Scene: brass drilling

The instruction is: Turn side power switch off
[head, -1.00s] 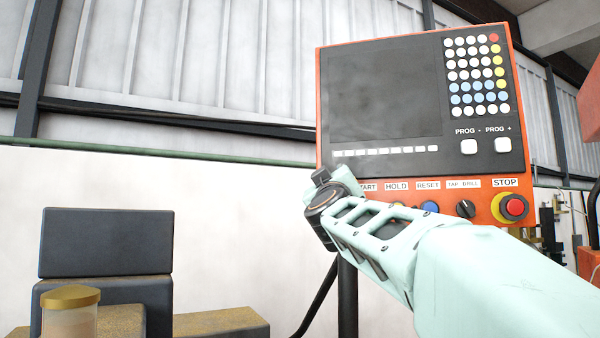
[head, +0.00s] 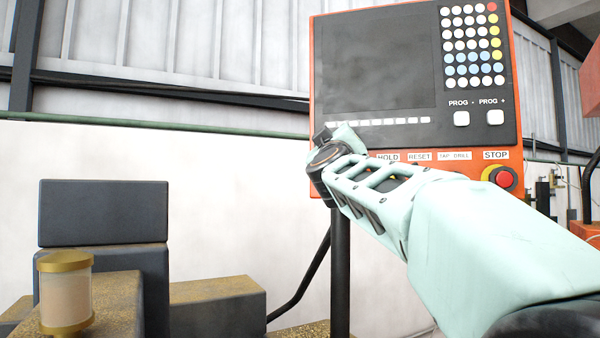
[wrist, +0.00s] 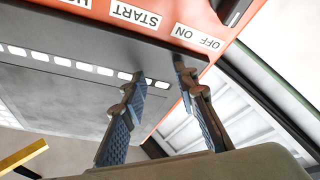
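The orange-framed control panel (head: 380,60) stands right of centre in the head view. In the wrist view an "OFF ON" label (wrist: 198,36) is on its orange strip, with a black part (wrist: 232,10) at the picture's top edge beside it. That part looks like the power switch, but it is cut off and its position cannot be read. My gripper (wrist: 162,72) is open and empty in the wrist view, its two fingers apart before the panel. They appear short of the black part.
A red stop button (head: 505,179) sits at the panel's lower right, with HOLD and RESET labels to its left. A dark post (head: 340,270) carries the panel. Grey blocks (head: 104,213) and a brass-capped jar (head: 65,293) stand at left. White wall lies between.

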